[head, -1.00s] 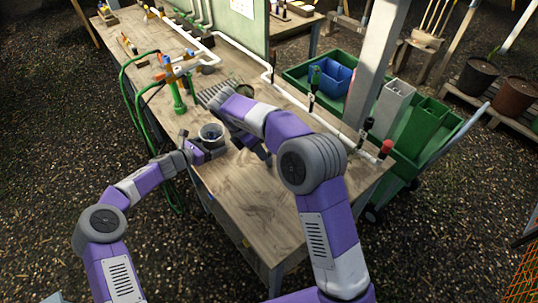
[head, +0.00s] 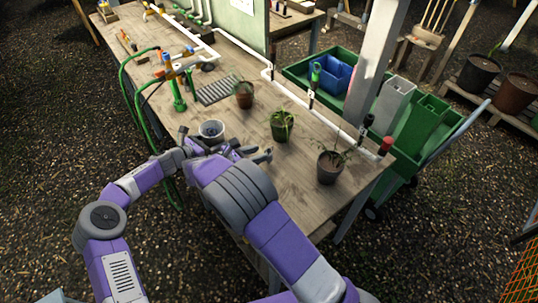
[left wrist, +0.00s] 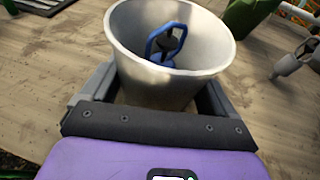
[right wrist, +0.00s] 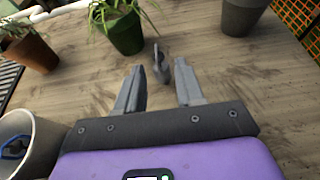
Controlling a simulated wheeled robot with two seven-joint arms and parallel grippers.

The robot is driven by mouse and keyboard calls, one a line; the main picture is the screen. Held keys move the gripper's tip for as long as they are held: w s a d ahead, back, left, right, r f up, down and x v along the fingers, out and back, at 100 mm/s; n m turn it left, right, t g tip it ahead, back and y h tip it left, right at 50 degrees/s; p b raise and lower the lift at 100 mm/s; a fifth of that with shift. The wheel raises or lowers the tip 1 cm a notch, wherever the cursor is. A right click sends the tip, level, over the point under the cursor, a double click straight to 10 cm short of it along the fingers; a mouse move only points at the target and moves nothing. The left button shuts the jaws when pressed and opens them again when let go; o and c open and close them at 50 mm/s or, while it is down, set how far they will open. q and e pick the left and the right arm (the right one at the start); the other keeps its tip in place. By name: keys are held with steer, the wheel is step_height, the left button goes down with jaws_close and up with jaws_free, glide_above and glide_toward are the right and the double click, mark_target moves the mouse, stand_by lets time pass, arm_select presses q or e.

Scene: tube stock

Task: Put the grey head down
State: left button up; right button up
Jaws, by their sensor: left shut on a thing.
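The grey head (right wrist: 158,68) is a small grey piece on the tabletop, just beyond and between my right fingertips.
Several potted plants stand on the bench (head: 305,127), including a green pot (head: 282,130) and a dark grey pot (head: 330,170). A terracotta pot (head: 244,98) stands farther back near a dark grate (head: 217,90). White pipe runs along the far edge.

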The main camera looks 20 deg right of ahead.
mark_target(269, 154)
steer(key=x, duration=0.6)
steer(key=shift+w+d+f, duration=0.1)
steer(key=shift+w, duration=0.15)
jaws_close()
